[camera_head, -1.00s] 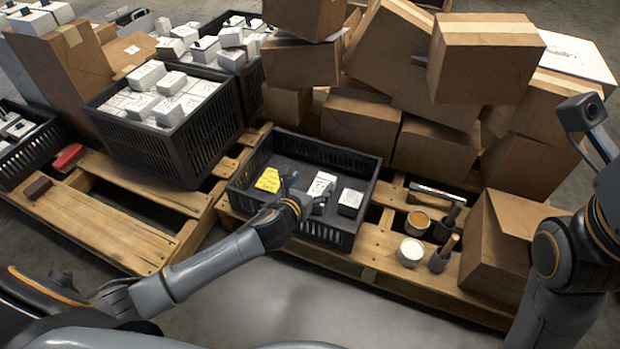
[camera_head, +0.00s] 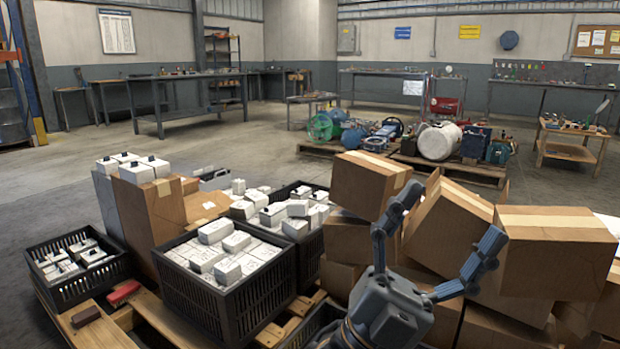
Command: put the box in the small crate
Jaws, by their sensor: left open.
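My left gripper (camera_head: 452,212) is raised at the lower right of the head view, its two fingers spread wide and pointing up. I see nothing held between them; cardboard boxes stand behind. A small black crate (camera_head: 310,326) shows only as a strip of rim at the bottom edge, and its inside is hidden. Another small black crate (camera_head: 84,288) with several white boxes (camera_head: 88,256) stands at the left. A larger black crate (camera_head: 228,303) is full of white boxes (camera_head: 214,232). Which box the task means I cannot tell. My right gripper is out of view.
Cardboard boxes (camera_head: 556,243) are piled at the right, behind and beside my left gripper. A red block (camera_head: 122,293) lies on the wooden pallet (camera_head: 150,318). A pallet with tanks and machines (camera_head: 440,140) stands farther back. Open floor lies between it and the far benches.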

